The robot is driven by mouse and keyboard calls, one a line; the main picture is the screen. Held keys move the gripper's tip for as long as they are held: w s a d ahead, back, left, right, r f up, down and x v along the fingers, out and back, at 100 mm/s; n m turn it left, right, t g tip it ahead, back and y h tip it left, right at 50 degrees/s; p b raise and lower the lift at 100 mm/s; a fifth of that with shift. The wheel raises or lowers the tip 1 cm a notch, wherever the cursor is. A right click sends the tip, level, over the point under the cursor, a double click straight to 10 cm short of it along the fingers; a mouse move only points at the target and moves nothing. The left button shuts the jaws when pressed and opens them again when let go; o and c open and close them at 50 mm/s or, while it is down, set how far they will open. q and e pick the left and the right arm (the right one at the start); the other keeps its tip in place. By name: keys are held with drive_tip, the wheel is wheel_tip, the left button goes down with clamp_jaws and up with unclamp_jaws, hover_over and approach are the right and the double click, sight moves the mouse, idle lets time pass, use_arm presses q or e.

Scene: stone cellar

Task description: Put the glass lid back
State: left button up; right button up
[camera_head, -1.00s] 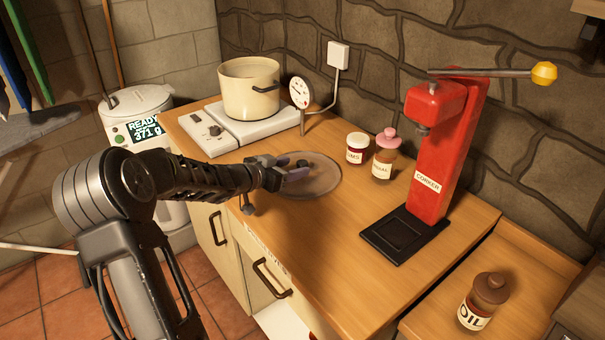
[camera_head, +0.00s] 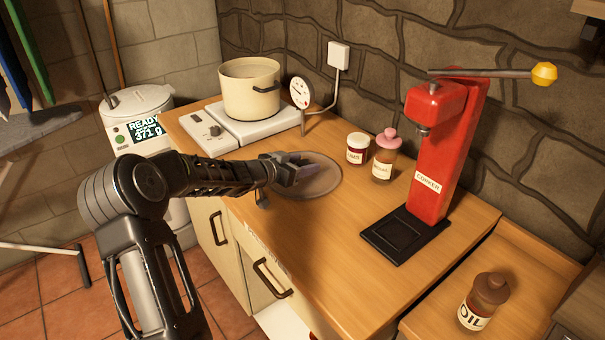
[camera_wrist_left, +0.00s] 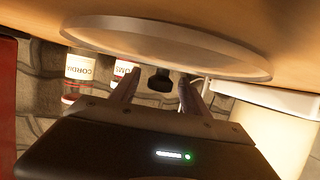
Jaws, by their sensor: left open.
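The glass lid (camera_head: 325,186) lies on the wooden counter, a clear round disc. In the left wrist view the lid (camera_wrist_left: 215,58) shows edge-on, with its dark knob (camera_wrist_left: 160,80). My left gripper (camera_head: 305,166) is over the lid, low and close to it. Its fingers (camera_wrist_left: 157,88) are open, one on each side of the knob in the wrist view; I cannot tell whether they touch it. In the head view the gripper hides the knob. The cream pot (camera_head: 249,98) stands uncovered at the back. My right gripper is not in view.
The pot is on a white hotplate (camera_head: 205,134), with a dial thermometer (camera_head: 299,92) beside it.

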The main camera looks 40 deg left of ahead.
use_arm(q)
drive_tip(key=shift+c, duration=0.5)
clamp_jaws()
drive_tip(key=shift+r, duration=0.1)
idle(0.5)
